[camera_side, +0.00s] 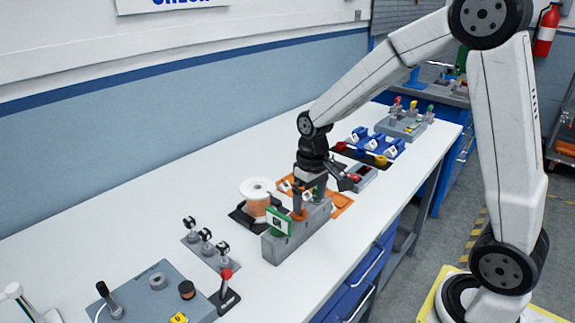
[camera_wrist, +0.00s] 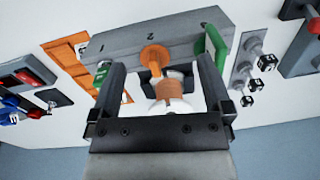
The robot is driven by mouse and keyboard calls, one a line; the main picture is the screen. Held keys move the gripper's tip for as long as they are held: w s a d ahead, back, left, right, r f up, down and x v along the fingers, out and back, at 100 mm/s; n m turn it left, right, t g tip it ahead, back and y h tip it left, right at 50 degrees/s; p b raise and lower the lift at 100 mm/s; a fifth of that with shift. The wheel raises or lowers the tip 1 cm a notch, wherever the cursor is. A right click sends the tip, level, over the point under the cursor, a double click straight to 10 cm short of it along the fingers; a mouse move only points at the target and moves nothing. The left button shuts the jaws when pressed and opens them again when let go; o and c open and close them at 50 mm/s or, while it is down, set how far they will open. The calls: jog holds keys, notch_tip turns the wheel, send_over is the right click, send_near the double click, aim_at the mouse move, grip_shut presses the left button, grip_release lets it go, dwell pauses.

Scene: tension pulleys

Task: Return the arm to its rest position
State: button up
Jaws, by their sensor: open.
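My gripper (camera_side: 309,192) is open, pointing down over the grey block on the white bench. In the wrist view my gripper (camera_wrist: 161,62) has its two fingers spread wide, with nothing clamped between them. The grey block (camera_side: 291,240) carries number marks, with 1 and 2 readable on the block in the wrist view (camera_wrist: 135,42). An orange part (camera_wrist: 156,57) stands at mark 2, framed between the fingers. A green bracket (camera_side: 279,222) stands at the block's near end. A white spool with copper-coloured winding (camera_side: 256,203) stands beside the block on a black base. The arm partly hides the block's far end.
An orange tray (camera_side: 343,203) lies just beyond the block. A blue holder (camera_side: 376,146) and a grey stand with coloured pieces (camera_side: 403,124) are farther back. Small black-and-white pulleys (camera_side: 206,238), a red-knobbed lever (camera_side: 227,288) and a grey control box (camera_side: 152,300) are nearer.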

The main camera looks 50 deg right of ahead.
jog(key=s+a+f+t, duration=0.1)
jog(key=s+a, duration=0.1)
jog(key=s, duration=0.2)
jog(key=s+a+f+n+t, duration=0.1)
jog(key=s, duration=0.4)
jog(key=shift+s+a+f+t, duration=0.25)
jog(key=shift+s+a+t, duration=0.05)
jog(key=shift+a, duration=0.05)
